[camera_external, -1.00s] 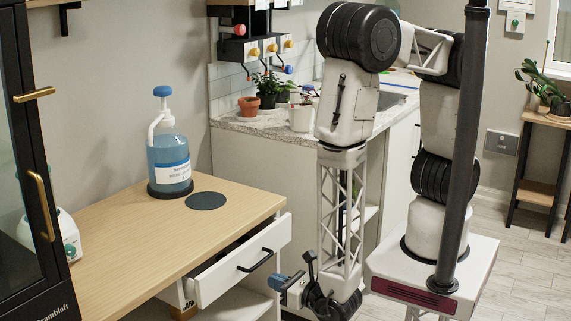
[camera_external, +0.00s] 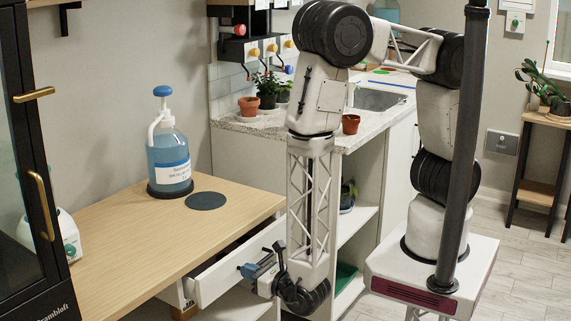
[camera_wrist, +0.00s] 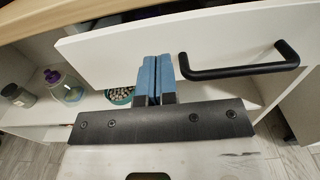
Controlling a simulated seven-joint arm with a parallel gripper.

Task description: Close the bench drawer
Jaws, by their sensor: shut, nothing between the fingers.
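The bench drawer (camera_external: 214,281) is partly open, its white front standing out from under the wooden bench top with a dark gap behind. Its black handle (camera_wrist: 240,72) shows clear in the wrist view; in the external view my arm covers most of it. My gripper (camera_external: 246,270) is shut and empty, in front of the drawer face. In the wrist view its blue fingers (camera_wrist: 154,75) are together, pointing at the white front (camera_wrist: 115,48) just left of the handle. I cannot tell whether the fingertips touch the front.
The bench top (camera_external: 130,235) carries a blue pump bottle (camera_external: 170,160) and a dark round disc (camera_external: 206,201). In the wrist view, a purple-capped bottle (camera_wrist: 64,86), a jar (camera_wrist: 17,95) and a bowl of pebbles (camera_wrist: 121,96) sit on a shelf below the drawer.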

